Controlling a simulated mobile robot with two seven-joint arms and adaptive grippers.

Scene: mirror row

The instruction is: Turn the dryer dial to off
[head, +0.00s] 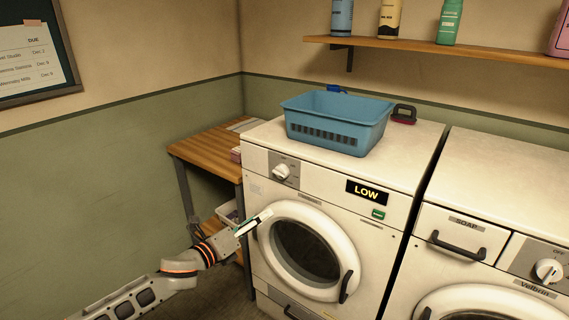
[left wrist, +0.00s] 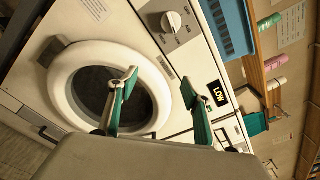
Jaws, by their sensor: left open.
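The dryer (head: 380,245) is a white front-loader with a round door, and its display (head: 367,192) reads LOW. Its white dial (head: 283,171) sits on a grey panel at the upper left of its front. The dial also shows at the top of the left wrist view (left wrist: 172,21); I cannot read its setting. My left gripper (head: 259,221) is open and empty in front of the door's upper left, below the dial and apart from it. In the left wrist view its two green-sided fingers (left wrist: 160,85) stand spread before the door. My right gripper is out of view.
A blue basket (head: 337,122) and a dark-handled red item (head: 403,114) stand on the dryer. A wooden table (head: 205,147) is at its left. A second machine (head: 500,190) with its own dial (head: 548,270) stands at the right. A shelf (head: 430,46) with bottles hangs above.

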